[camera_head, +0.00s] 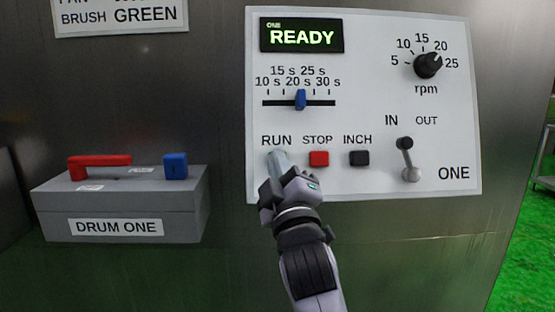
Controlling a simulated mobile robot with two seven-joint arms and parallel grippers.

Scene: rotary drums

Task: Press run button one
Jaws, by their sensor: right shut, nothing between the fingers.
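The white control panel ONE (375,220) is upright on a metal wall. Its display (301,36) reads "ONE READY" in green. The RUN label (276,140) shows at the lower left of the panel, but the button under it is hidden behind my right gripper (277,160). The gripper is shut and empty, with its tips just below the RUN label. I cannot tell whether the tips touch the button. The red STOP button (319,159) and the black INCH button (359,158) are to the right of the gripper. My left gripper is not in view.
A time slider with a blue knob (300,99), an rpm dial (428,65) and an IN/OUT lever (408,158) are on the panel. A grey box labelled DRUM ONE (190,205), with a red handle (98,163) and a blue block (175,165), juts out at the left.

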